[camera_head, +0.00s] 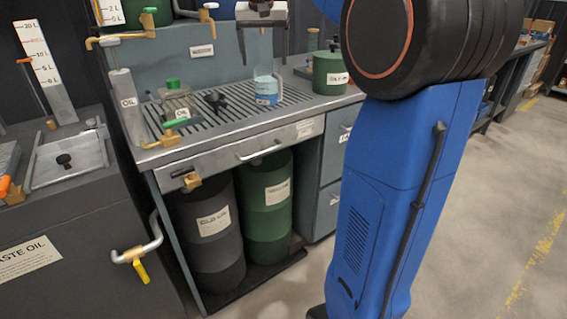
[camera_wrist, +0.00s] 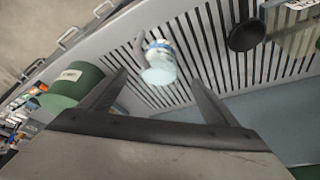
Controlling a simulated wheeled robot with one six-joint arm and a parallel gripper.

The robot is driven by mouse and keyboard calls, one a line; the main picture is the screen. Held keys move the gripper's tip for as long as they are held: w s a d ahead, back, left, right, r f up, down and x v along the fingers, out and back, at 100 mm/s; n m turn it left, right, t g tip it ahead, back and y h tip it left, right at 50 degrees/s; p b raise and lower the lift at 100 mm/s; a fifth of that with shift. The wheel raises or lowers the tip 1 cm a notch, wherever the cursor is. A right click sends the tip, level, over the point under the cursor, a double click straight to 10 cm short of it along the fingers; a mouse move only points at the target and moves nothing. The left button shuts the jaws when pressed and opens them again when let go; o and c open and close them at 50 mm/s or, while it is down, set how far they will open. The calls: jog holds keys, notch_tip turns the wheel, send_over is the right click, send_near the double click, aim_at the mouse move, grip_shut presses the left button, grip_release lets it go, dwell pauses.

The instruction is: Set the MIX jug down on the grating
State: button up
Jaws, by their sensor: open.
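The MIX jug (camera_head: 265,88) is a small clear jug with blue contents and a blue label. It stands upright on the slatted metal grating (camera_head: 225,117), towards its right end. In the wrist view the jug (camera_wrist: 158,64) shows from above on the grating (camera_wrist: 213,50), ahead of the gap between the fingers. My gripper (camera_head: 262,50) is above the jug with its fingers pointing down and spread. In the wrist view my gripper (camera_wrist: 160,88) is open, with nothing between its fingers. The label's wording is too small to read.
A green canister (camera_head: 331,73) stands right of the grating. A black funnel (camera_head: 215,100), a green-capped container (camera_head: 175,102) and an OIL cylinder (camera_head: 128,105) stand left of the jug. Brass taps (camera_head: 110,40) overhang the bench's back left. Drums (camera_head: 267,205) stand below.

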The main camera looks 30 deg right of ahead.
jog(key=s+a+f+n, duration=0.2)
jog(key=s+a+f, duration=0.3)
jog(key=s+f, duration=0.4)
jog(key=s+a+f+n+y, duration=0.1)
jog(key=s+a+f+n, duration=0.1)
jog(key=s+a+f, duration=0.3)
jog(key=s+a+f+n+t+y, duration=0.1)
jog(key=s+a+f, duration=0.4)
jog(key=s+f, duration=0.8)
jog(key=s+n, duration=0.1)
jog(key=s, duration=0.7)
jog(key=shift+s+a+f+n, duration=0.15)
jog(key=shift+n, duration=0.25)
